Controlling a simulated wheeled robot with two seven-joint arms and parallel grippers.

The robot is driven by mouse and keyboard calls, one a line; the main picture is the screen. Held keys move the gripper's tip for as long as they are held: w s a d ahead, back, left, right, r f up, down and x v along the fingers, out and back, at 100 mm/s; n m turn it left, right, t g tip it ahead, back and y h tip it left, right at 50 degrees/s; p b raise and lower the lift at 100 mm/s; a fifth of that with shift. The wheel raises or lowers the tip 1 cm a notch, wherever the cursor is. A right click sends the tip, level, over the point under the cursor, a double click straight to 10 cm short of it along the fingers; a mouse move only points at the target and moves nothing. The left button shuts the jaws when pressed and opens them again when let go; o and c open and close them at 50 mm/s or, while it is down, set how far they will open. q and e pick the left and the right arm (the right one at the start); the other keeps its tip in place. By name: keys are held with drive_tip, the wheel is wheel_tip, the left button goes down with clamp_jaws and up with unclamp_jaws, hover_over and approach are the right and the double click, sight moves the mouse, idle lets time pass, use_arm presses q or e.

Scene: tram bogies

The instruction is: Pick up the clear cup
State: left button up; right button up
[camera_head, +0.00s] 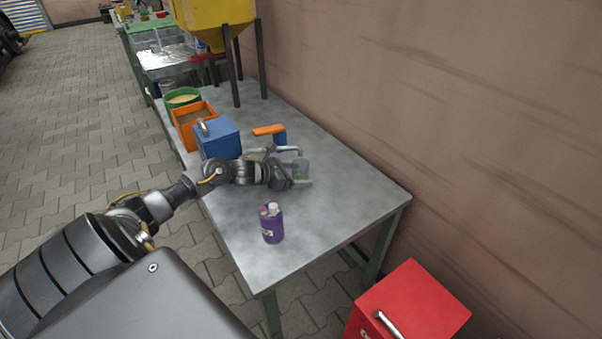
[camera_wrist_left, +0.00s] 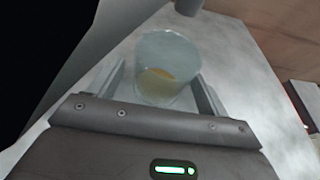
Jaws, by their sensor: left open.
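The clear cup (camera_head: 301,168) stands on the grey metal table, at the end of my left gripper. In the left wrist view the cup (camera_wrist_left: 167,68) is see-through and pale, with a yellowish patch showing in its lower part. My left gripper (camera_head: 302,167) is open, with one finger on each side of the cup. In the wrist view the fingers (camera_wrist_left: 160,88) flank the cup's lower part; whether they touch it I cannot tell. My right gripper is in neither view.
On the table (camera_head: 335,205) are a purple bottle (camera_head: 272,226), a blue box (camera_head: 218,139), an orange-handled tool (camera_head: 270,130), an orange bin (camera_head: 194,122) and a green tub (camera_head: 183,97). A yellow hopper (camera_head: 213,20) stands behind. A red cabinet (camera_head: 412,302) is at front right. The table's right part is clear.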

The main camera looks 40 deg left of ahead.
sight(295, 166)
use_arm(q)
drive_tip(key=shift+w+d+f, duration=0.1)
drive_tip(key=shift+w, duration=0.1)
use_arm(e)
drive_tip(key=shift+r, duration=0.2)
use_arm(q)
drive_tip(key=shift+c, duration=0.5)
drive_tip(key=c, duration=1)
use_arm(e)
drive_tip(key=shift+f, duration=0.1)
use_arm(q)
drive_tip(key=shift+r, duration=0.7)
wheel_tip(295, 166, up, 2)
drive_tip(key=shift+w+d+r+p+v, duration=0.2)
drive_tip(key=shift+r+p+v, duration=0.4)
drive_tip(key=shift+v, duration=2.15)
drive_tip(key=shift+w+d+r+p+v, duration=0.1)
drive_tip(key=shift+d+r+p+v, duration=0.45)
drive_tip(key=shift+v, duration=2.25)
drive_tip(key=shift+w+r+p+v, duration=0.1)
drive_tip(key=shift+r+p+v, duration=0.5)
drive_tip(key=shift+v, duration=2.15)
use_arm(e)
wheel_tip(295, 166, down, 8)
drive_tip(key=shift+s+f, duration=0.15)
